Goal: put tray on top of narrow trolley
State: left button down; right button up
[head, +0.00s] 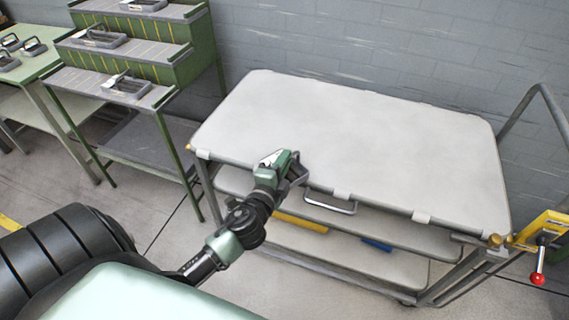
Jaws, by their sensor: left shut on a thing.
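A trolley (446,234) with several shelves stands against the wall. A large pale grey panel with rounded corners (350,130) lies flat on its top; I cannot tell whether this is the tray or the trolley's own top. My left gripper (284,167) is at the panel's front left edge, shut on a small dark grey piece (299,172) that looks like a loop or handle. I cannot tell whether this piece belongs to the panel. A metal handle (333,206) shows below the front edge. My right gripper is not in view.
A green stepped rack (186,54) with grey handled pieces stands at the left, beside a green table (28,62). A yellow part (543,229) with a red knob (537,279) sticks out at the right. A yellow box (301,223) and a blue one (376,245) are on a lower shelf.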

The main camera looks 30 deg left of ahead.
pick_arm(q)
jog(key=shift+f, duration=0.15)
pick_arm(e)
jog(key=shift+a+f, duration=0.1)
pick_arm(q)
jog(key=c, duration=1.5)
grip_release()
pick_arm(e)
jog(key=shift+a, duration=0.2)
